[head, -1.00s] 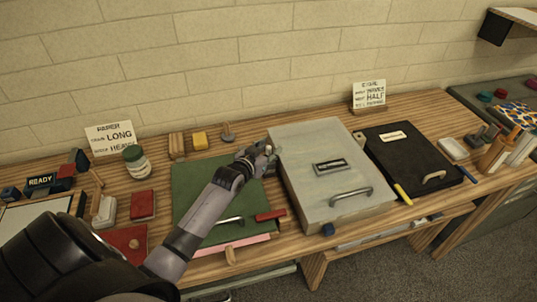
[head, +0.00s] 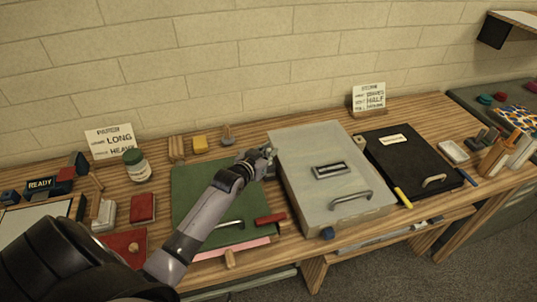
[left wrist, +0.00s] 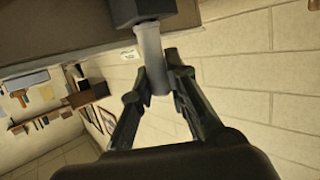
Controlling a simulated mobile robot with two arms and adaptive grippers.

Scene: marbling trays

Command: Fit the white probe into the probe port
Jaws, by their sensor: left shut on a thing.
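My left gripper (head: 264,156) is at the left side of the grey lidded tray (head: 318,152), near its back corner. In the left wrist view the gripper (left wrist: 158,74) is shut on the white probe (left wrist: 152,50), a pale grey-white cylinder. The probe's far end meets a dark block (left wrist: 138,10), which looks like the probe port, beside the dark tray wall. I cannot tell how deep the probe sits in it. In the head view the gripper hides most of the probe and the port. My right gripper is not in view.
A black case (head: 410,165) stands right of the grey tray. A jar (head: 137,166) and red boxes (head: 142,208) are at the left. The brick wall (head: 250,55) is behind.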

